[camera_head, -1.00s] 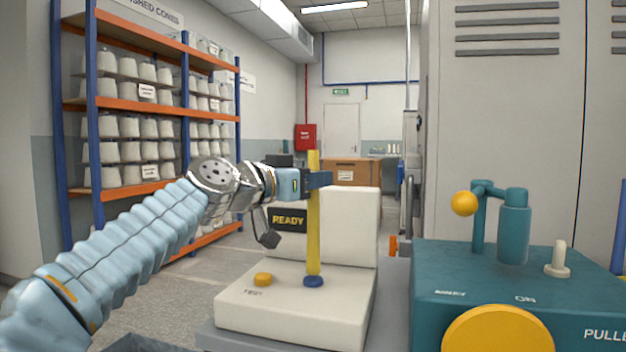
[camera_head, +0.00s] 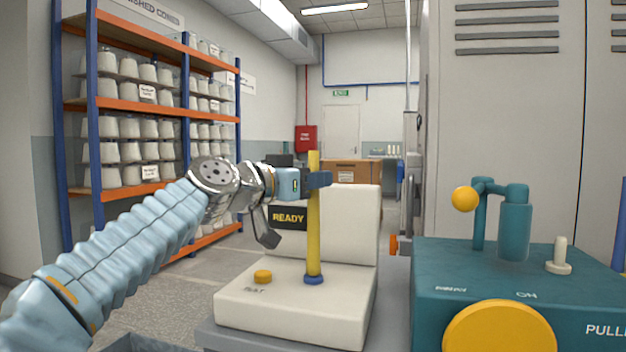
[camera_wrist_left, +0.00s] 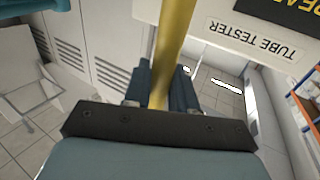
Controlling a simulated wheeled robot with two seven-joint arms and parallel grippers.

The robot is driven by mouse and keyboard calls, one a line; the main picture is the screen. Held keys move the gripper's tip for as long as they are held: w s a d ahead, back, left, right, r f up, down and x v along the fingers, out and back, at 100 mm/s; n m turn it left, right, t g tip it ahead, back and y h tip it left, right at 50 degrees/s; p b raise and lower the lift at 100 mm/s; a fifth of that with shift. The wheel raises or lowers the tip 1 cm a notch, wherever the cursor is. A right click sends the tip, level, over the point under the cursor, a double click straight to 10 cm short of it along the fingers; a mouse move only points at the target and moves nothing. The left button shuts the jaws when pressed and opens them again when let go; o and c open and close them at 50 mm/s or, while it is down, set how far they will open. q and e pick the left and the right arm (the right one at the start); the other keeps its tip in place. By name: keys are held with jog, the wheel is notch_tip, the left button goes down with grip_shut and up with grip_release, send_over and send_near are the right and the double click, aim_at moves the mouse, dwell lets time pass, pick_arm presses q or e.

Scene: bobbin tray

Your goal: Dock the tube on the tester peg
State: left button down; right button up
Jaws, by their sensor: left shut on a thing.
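A yellow tube (camera_head: 313,222) stands upright over the blue peg base (camera_head: 313,280) on the white tube tester (camera_head: 290,310). Its lower end meets the blue base; I cannot tell how far it sits over a peg. My left gripper (camera_head: 318,180) is shut on the tube near its top. In the left wrist view the tube (camera_wrist_left: 174,45) runs between the fingers (camera_wrist_left: 165,88). The tester's dark display (camera_head: 289,218) reads READY. My right gripper is not in view.
A yellow button (camera_head: 263,276) sits left of the tube on the tester. A teal machine (camera_head: 520,280) with a yellow disc (camera_head: 499,330) and a yellow ball (camera_head: 464,201) stands at the right. A shelf of white cones (camera_head: 140,120) is at the left.

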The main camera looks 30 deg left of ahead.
pick_arm(q)
jog(key=shift+f, duration=0.3)
jog(key=c, duration=1.2)
grip_release()
jog(key=b+v, duration=0.4)
jog(key=v, duration=0.7)
jog(key=shift+b, duration=0.3)
jog(key=shift+a, duration=0.1)
